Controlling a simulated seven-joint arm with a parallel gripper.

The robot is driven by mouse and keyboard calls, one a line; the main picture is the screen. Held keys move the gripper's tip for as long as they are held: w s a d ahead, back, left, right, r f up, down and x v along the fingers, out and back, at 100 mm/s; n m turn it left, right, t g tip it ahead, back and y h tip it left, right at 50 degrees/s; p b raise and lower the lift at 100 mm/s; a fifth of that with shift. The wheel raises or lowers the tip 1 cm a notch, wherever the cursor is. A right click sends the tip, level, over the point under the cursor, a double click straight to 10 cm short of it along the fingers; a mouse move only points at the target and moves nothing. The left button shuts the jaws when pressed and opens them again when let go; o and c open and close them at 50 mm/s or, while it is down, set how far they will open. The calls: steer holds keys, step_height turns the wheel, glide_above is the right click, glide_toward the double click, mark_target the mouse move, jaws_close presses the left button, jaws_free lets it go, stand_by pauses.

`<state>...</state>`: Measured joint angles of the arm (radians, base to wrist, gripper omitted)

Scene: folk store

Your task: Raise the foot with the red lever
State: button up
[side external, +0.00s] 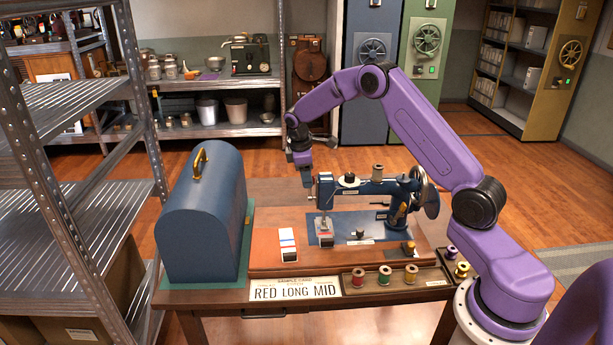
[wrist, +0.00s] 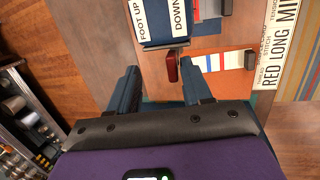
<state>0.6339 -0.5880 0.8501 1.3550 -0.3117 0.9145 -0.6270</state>
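The blue sewing machine (side external: 375,188) stands on a wooden base on the table. In the wrist view, the top of its head (wrist: 160,22) carries a label reading FOOT UP and DOWN. The red lever (wrist: 171,68) juts out just below that label. My gripper (wrist: 165,66) is open and empty, and the lever shows between its two fingertips, nearer the right one; I cannot tell the gap in depth. In the side view, my gripper (side external: 304,178) hangs pointing down just left of the machine head, and the lever cannot be made out. The presser foot is too small to judge.
A blue domed case (side external: 203,215) with a brass handle stands at the table's left. A striped swatch (side external: 288,244) lies on the base. A card (side external: 294,290) reads RED LONG MID. A tray of thread spools (side external: 385,279) sits at the front. A metal shelf (side external: 75,190) stands left.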

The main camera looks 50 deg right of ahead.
steer(key=shift+w+d+f, duration=0.8)
steer(key=shift+w+d, duration=0.25)
steer(key=shift+d, duration=0.05)
steer(key=shift+s+a+r, duration=0.1)
steer(key=shift+s+r, duration=0.1)
steer(key=shift+s, duration=0.05)
stand_by(0.4)
steer(key=v, duration=0.8)
stand_by(0.8)
steer(key=shift+a, duration=0.1)
